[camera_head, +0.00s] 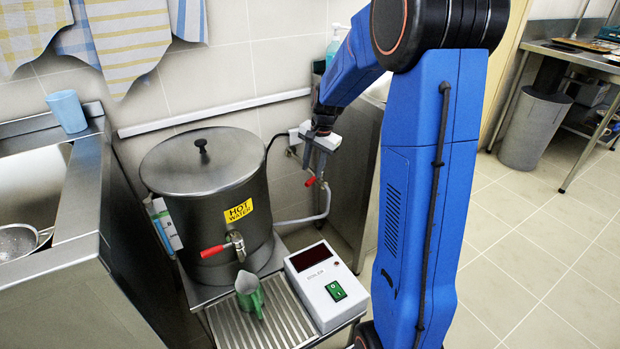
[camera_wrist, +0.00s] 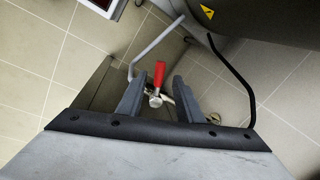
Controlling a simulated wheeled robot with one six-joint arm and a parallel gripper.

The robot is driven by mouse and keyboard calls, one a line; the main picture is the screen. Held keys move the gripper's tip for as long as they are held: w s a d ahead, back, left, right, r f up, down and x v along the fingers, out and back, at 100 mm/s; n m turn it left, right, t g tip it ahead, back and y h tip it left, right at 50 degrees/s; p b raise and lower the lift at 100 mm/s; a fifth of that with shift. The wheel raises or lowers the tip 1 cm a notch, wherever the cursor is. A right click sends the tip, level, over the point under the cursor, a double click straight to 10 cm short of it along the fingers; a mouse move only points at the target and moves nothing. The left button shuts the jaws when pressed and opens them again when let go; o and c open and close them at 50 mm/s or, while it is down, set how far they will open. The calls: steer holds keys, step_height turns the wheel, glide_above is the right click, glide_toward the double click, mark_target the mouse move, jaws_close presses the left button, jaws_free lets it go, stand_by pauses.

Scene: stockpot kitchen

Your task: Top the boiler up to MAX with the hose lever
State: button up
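The boiler (camera_head: 205,200) is a grey steel pot with a lid and a yellow "HOT WATER" label, standing on a metal stand. A red-handled tap (camera_head: 222,246) sits on its front. The hose lever (camera_head: 312,180) is a small red handle on a wall valve to the right of the boiler, with a grey hose (camera_head: 323,205) running from it. It also shows in the wrist view (camera_wrist: 159,74), between and beyond the fingers. My gripper (camera_head: 318,163) is just above the lever, its fingers (camera_wrist: 158,100) apart and nothing clearly held. Any MAX mark is not visible.
A white control box (camera_head: 318,285) with a dark display and green switch stands front right of the boiler. A green jug (camera_head: 249,295) is on the drip grate (camera_head: 285,320). A sink counter (camera_head: 75,235) is close on the left.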

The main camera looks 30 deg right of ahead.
mark_target(309, 181)
steer(key=shift+w+a+f, duration=0.1)
steer(key=shift+w+f, duration=0.05)
steer(key=shift+f, duration=0.7)
steer(key=shift+w+a+f, duration=0.1)
steer(key=shift+w+f, duration=0.05)
steer(key=shift+f, duration=0.75)
steer(key=shift+w+a+f, duration=0.1)
steer(key=shift+w+f, duration=0.05)
steer(key=shift+f, duration=0.7)
jaws_close()
